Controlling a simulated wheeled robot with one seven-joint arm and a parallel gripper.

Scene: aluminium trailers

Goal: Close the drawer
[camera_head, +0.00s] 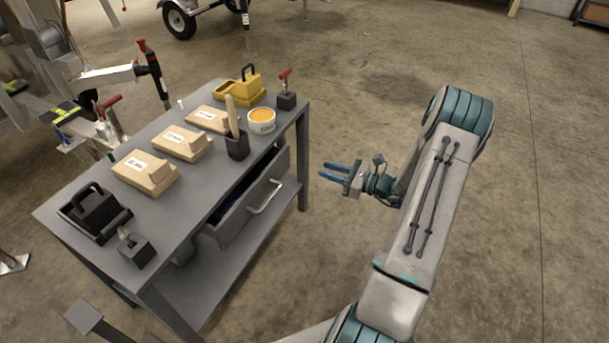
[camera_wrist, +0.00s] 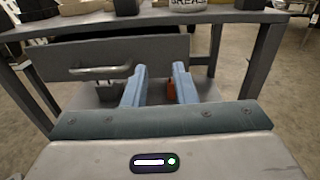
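A grey drawer (camera_head: 255,209) stands pulled out from under the top of a grey workbench (camera_head: 207,190). A metal bar handle (camera_head: 266,197) is on its front. In the wrist view the drawer front (camera_wrist: 140,52) and handle (camera_wrist: 100,71) lie ahead and to the left. My gripper (camera_head: 334,171) is to the right of the drawer in the head view, apart from it, with blue fingers spread and nothing between them. The fingers also show in the wrist view (camera_wrist: 158,84), with a gap between them. Part of the drawer's inside is hidden by the bench top.
On the bench top are wooden blocks (camera_head: 145,173), a black holder (camera_head: 237,146), a round tin (camera_head: 262,121), a yellow caddy (camera_head: 240,86) and a black caddy (camera_head: 94,212). A bench leg (camera_head: 303,160) stands beside the drawer. Concrete floor (camera_head: 340,110) is clear around my gripper.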

